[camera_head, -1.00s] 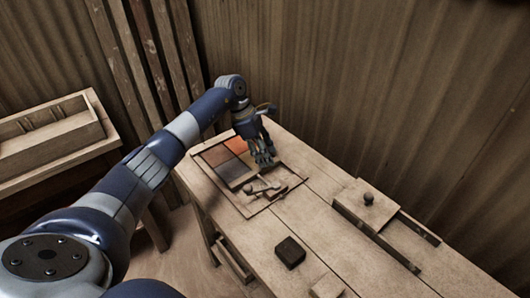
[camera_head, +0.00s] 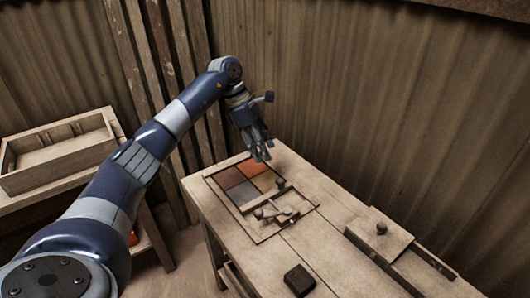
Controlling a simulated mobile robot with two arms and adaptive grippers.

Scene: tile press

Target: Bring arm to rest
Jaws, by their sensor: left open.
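My left arm comes in from the left side of the head view and reaches over the wooden workbench (camera_head: 332,242). Its left gripper (camera_head: 262,152) points down, open and empty. It hangs above the far edge of the tile frame (camera_head: 257,238), apart from the tiles as seen here. In the frame lie coloured tiles, among them a dark red one (camera_head: 229,178) and an orange one (camera_head: 251,167). A wooden press part with dark knobs (camera_head: 282,213) sits on the near part of the frame. My right gripper is not in view.
A dark block (camera_head: 299,280) lies at the bench's near side. A wooden slide with a round knob (camera_head: 381,229) stands at the right. An open wooden tray (camera_head: 60,155) rests on a side table at the left. Corrugated walls close off the back.

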